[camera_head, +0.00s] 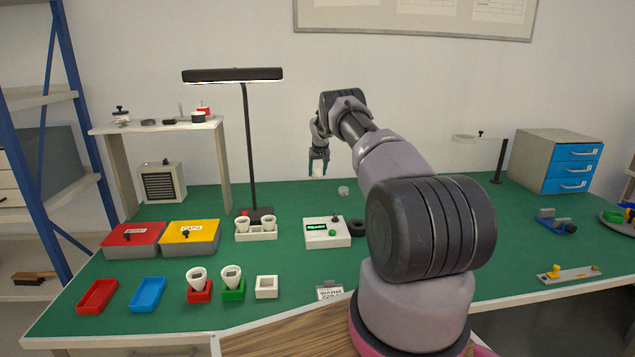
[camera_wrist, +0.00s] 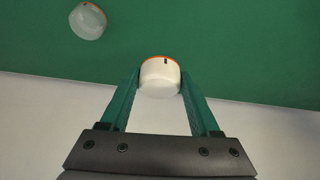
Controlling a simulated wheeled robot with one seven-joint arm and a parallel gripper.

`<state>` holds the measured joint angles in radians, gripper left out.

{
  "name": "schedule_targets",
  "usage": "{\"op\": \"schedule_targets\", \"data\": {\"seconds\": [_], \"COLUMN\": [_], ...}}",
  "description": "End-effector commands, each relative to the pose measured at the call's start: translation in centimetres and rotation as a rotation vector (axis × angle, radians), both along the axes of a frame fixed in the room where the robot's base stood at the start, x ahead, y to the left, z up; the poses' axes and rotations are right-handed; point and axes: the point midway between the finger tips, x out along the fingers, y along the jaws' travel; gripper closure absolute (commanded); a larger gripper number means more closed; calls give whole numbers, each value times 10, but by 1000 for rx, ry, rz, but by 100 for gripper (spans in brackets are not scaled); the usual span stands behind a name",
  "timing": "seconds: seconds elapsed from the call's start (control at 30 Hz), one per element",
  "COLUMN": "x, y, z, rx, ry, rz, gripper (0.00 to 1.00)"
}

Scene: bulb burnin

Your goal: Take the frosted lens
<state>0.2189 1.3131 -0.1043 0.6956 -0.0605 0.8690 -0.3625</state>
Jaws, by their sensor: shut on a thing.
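My gripper (camera_head: 318,160) is shut on the frosted lens, a white, cloudy cup-shaped piece with an orange rim and a small dark mark. In the wrist view the lens (camera_wrist: 160,78) sits between the two green fingertips. In the head view it shows as a small pale piece (camera_head: 318,172) under the fingers, seemingly above the bench near its back. A second, more see-through lens (camera_wrist: 88,22) with an orange rim lies on the green bench top, apart from the gripper. It also shows in the head view (camera_head: 343,190).
A lamp (camera_head: 247,150) stands left of the gripper. A tester box with a lit display (camera_head: 327,233) and a black ring (camera_head: 357,228) are in front. Red (camera_head: 97,296) and blue (camera_head: 147,294) trays lie front left. A ring stand (camera_head: 499,160) is right.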

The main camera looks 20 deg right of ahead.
Motion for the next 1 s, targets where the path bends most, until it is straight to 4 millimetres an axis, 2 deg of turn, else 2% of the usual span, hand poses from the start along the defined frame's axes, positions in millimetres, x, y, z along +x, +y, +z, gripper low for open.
{"op": "schedule_targets", "data": {"seconds": [0.1,0.7,1.0], "x": [0,0,0], "y": [0,0,0], "z": [11,47,52], "rx": [0,0,0], "ry": [-1,0,0], "rz": [0,0,0], "gripper": [88,88,88]}}
